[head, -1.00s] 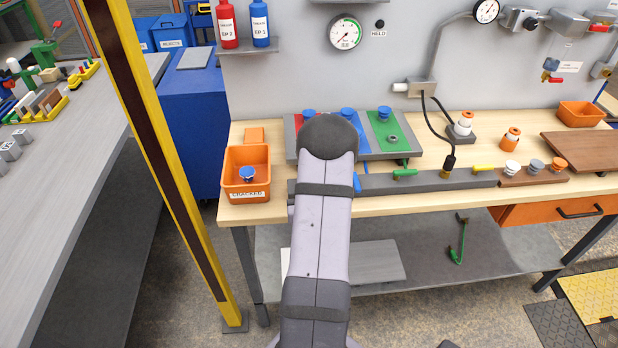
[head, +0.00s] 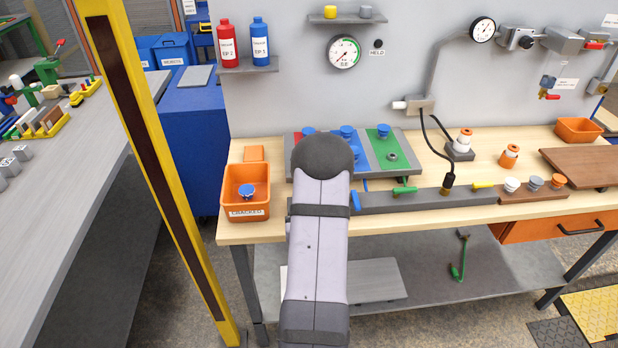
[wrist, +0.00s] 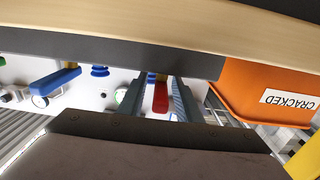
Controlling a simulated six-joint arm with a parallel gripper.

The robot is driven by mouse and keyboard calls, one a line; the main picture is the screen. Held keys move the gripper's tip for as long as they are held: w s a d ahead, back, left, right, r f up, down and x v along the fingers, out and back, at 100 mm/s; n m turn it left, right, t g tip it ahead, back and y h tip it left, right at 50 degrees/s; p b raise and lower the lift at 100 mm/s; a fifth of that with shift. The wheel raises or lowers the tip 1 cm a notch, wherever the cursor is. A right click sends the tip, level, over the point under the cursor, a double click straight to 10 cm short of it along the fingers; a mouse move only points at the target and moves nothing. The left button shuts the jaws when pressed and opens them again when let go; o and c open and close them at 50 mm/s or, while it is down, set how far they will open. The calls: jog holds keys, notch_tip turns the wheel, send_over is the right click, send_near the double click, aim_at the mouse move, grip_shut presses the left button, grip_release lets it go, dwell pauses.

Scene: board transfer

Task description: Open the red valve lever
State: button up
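The red valve lever (wrist: 160,98) shows in the wrist view, pointing down the picture from the dark valve rail (wrist: 140,50). My gripper (wrist: 157,88) has its two grey fingers on either side of it, apart, with a gap visible beside the lever. In the head view my arm hides both the red lever and my gripper. The rail (head: 430,201) runs along the bench's front edge, with blue (head: 355,201), green (head: 404,190) and yellow (head: 483,185) levers to the right of my arm.
An orange bin marked CRACKED (head: 247,208) stands left of my arm with a blue-topped piece in it. A coloured board (head: 405,155) with blue knobs lies behind the rail. A black cable (head: 449,165) meets the rail at the right. A yellow post (head: 150,150) stands to the left.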

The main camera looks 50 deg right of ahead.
jog(key=shift+r, duration=4.8)
jog(key=shift+w+a, duration=0.2)
jog(key=shift+w, duration=0.15)
jog(key=w+a+f+n+g+y+p, duration=0.1)
jog(key=w+a+n+y+p, duration=0.15)
jog(key=a, duration=0.45)
jog(key=w+a+f+n+g+y+p, duration=0.1)
jog(key=w+a+f+n+y, duration=0.1)
jog(key=w+a+y, duration=0.35)
jog(key=w+a+f+n+y+p, duration=0.1)
jog(key=w+a+n+y+p, duration=0.1)
jog(key=a, duration=0.7)
jog(key=s+a+f+n+g+y, duration=0.1)
jog(key=s+a+f+g, duration=0.1)
jog(key=s+a+g, duration=0.3)
jog(key=s+a+f+n+g+y+b, duration=0.1)
jog(key=s+a+g, duration=0.4)
jog(key=s+a, duration=0.5)
jog(key=s+f+y, duration=0.1)
jog(key=s, duration=0.4)
jog(key=shift+s+a+f+n+g, duration=0.2)
jog(key=shift+a+f+n+g, duration=0.1)
jog(key=shift+a+n, duration=0.05)
